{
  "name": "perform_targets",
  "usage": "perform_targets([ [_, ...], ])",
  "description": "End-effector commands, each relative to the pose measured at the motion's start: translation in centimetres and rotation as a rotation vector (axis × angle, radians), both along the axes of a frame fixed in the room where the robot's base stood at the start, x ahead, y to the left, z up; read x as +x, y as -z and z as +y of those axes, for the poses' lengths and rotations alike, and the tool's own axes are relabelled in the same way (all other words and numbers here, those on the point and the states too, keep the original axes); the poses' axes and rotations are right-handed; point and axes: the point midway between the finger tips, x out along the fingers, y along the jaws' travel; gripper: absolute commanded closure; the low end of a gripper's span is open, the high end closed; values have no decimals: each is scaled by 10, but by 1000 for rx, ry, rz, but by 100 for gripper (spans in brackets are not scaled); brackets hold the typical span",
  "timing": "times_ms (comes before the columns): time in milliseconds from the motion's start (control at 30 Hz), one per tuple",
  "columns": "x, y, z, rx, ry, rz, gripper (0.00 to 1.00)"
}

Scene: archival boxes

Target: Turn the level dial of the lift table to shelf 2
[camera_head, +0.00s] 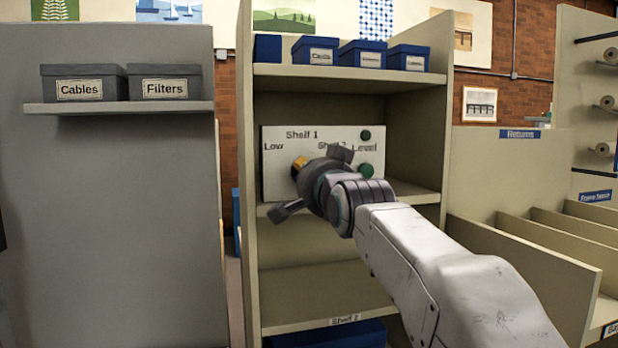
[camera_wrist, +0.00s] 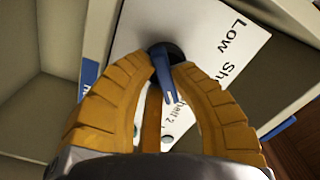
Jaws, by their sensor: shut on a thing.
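The pale control panel (camera_head: 285,178) of the lift table stands in the shelving bay, marked "Low", "Shelf 1", a partly hidden "Shelf 2" and "Level". In the wrist view the level dial (camera_wrist: 170,88) is a blue pointer with a white line on a dark round base. The pointer's tip lies close to the small "Shelf 2" lettering, but I cannot tell whether it lines up exactly. My gripper (camera_head: 300,164) is at the left half of the panel and hides the dial in the head view. Its orange fingers (camera_wrist: 166,72) close around the pointer from both sides.
Two green round parts, upper (camera_head: 365,135) and lower (camera_head: 366,170), sit at the panel's right side. Shelf boards lie above and below the panel, and blue boxes (camera_head: 362,54) stand on top. Upright bay walls (camera_head: 247,160) flank it. Grey boxes (camera_head: 165,82) stand at left.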

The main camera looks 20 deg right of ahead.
Motion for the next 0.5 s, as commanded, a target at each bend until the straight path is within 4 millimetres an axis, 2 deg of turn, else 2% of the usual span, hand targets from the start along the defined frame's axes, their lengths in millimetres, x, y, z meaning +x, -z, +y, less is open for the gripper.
perform_targets([
  [300,0,-2,1,2,-2,-5,100],
  [333,0,-2,1,2,-2,-5,77],
  [500,0,-1,0,1,0,-4,62],
])
